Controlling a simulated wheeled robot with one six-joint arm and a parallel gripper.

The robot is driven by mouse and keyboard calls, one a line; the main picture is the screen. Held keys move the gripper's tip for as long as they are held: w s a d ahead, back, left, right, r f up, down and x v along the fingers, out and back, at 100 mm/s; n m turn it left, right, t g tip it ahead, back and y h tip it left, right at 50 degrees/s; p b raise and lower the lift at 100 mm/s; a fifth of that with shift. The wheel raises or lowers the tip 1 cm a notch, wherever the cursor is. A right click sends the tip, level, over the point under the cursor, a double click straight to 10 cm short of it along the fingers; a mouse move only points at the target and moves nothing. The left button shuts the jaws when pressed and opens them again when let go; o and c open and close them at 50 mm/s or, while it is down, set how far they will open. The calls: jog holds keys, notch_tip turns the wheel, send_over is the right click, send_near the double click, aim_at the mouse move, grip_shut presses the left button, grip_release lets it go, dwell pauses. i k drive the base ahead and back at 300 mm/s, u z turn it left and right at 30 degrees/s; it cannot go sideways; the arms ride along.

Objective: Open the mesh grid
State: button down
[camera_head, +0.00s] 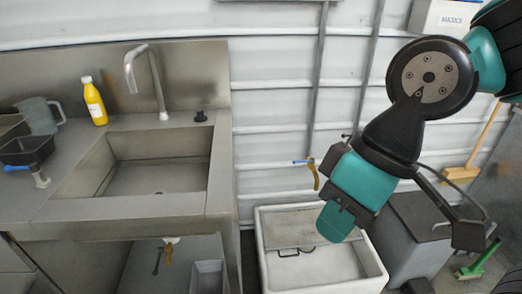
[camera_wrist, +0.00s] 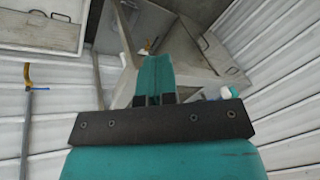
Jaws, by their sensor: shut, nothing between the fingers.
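The mesh grid (camera_head: 302,229) appears as a grey panel over the back part of the white floor basin (camera_head: 262,255), with dark handles (camera_head: 290,253) at its front edge. It looks flat and closed over that part. In the wrist view the grid (camera_wrist: 40,33) shows at the upper left, with a handle near its top. My gripper (camera_head: 335,225) hangs above the basin's right part, pointing down, and covers some of its rim. In the wrist view my gripper (camera_wrist: 154,65) has its teal fingers together, with nothing between them. It is apart from the grid.
A steel sink unit (camera_head: 100,207) with a tap (camera_head: 155,80) and a yellow bottle (camera_head: 94,102) stands left of the basin. A grey bin (camera_head: 412,235) stands close on the right. A blue-handled wall tap (camera_head: 312,170) is behind the basin. A green brush (camera_head: 475,265) is at lower right.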

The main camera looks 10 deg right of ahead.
aim_at(352, 238)
jog(key=z, duration=0.3)
jog(key=i, duration=0.95)
jog(key=u, duration=0.1)
